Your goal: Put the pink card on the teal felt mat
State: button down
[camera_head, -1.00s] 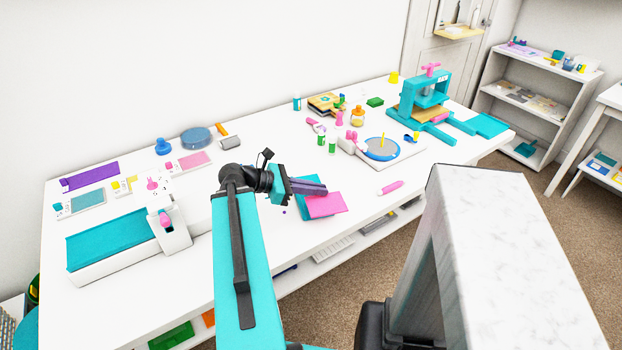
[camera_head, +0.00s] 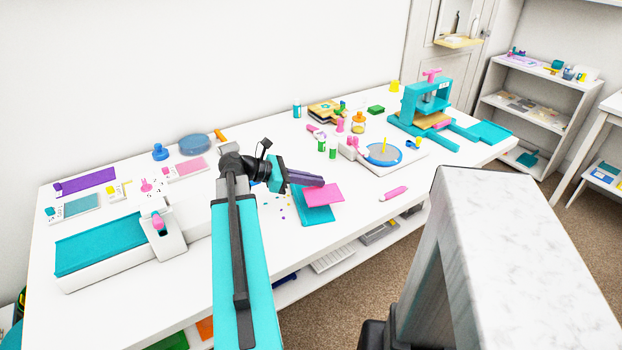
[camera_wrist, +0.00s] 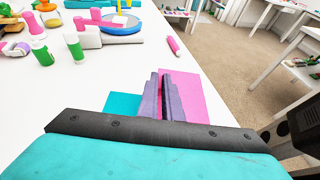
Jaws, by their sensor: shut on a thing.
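The pink card (camera_head: 325,196) is held in my gripper (camera_head: 322,183), whose purple fingers are shut on it. In the head view the card overlaps the upper right of the teal felt mat (camera_head: 314,215), whose left and lower parts show. In the wrist view the card (camera_wrist: 186,97) extends on the right of the fingers (camera_wrist: 163,78), and a corner of the mat (camera_wrist: 121,104) shows to the left. The gap between card and mat is hard to judge.
A pink pen-like stick (camera_head: 394,193) lies to the right. A white trimmer with a teal bed (camera_head: 100,245) is at left. The table's front edge is close to the mat.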

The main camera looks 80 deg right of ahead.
jog(key=shift+w+d+f, duration=0.1)
jog(key=shift+w+d, duration=0.2)
jog(key=shift+d, duration=0.75)
jog(key=shift+w+d+f, duration=0.1)
jog(key=shift+w+d, duration=0.2)
jog(key=shift+d, duration=0.75)
jog(key=shift+w+d+f, duration=0.1)
jog(key=shift+w+d, duration=0.2)
jog(key=shift+d, duration=0.75)
jog(key=shift+f, duration=1.8)
jog(key=c, duration=1.9)
grip_release()
jog(key=shift+f, duration=0.1)
jog(key=shift+c, duration=0.2)
